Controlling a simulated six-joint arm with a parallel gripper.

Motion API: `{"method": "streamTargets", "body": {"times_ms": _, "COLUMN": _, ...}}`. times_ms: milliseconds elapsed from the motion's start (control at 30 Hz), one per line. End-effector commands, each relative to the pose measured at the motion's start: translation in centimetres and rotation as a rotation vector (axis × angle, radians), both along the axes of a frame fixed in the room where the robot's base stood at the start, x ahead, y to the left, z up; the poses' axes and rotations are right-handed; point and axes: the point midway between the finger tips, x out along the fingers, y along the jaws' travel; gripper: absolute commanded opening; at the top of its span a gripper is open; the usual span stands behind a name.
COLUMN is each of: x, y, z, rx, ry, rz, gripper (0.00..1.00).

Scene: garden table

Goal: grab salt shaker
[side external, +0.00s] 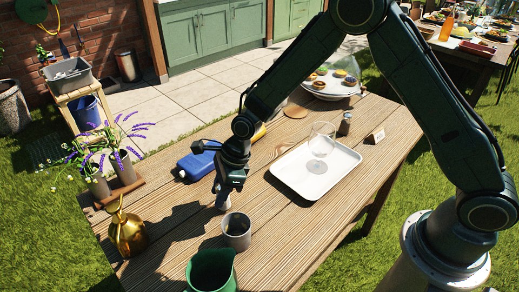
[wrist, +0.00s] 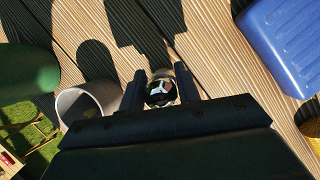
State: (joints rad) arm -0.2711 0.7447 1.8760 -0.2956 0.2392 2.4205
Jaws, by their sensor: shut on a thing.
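My gripper (side external: 227,185) points down over the wooden table, left of the white tray. Its fingers (wrist: 160,92) are shut on a small pale cylinder with a shiny top, which looks like the salt shaker (side external: 223,203). In the wrist view the shaker's glinting round top (wrist: 161,91) shows between the two fingers; the rest of it is partly hidden. It is upright, at or just above the boards; I cannot tell if it touches them. A second small shaker (side external: 345,124), dark with a lighter top, stands beyond the tray.
A grey cup (side external: 237,230) stands close beside my gripper, also in the wrist view (wrist: 85,103). A green pot (side external: 211,270) is nearer the front, a blue container (side external: 197,164) behind. The white tray (side external: 298,186) holds a clear glass (side external: 321,140).

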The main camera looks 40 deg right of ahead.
Motion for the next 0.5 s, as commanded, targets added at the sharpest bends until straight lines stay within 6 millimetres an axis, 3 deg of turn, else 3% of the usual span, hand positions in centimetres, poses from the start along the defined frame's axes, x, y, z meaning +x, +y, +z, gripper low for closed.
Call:
{"method": "streamTargets", "body": {"times_ms": 267, "x": 0.1, "y": 0.0, "z": 3.6, "rx": 0.002, "ry": -0.007, "rz": 0.001, "gripper": 0.08}}
{"method": "streamTargets", "body": {"times_ms": 500, "x": 0.1, "y": 0.0, "z": 8.6, "rx": 0.003, "ry": -0.008, "rz": 0.001, "gripper": 0.08}}
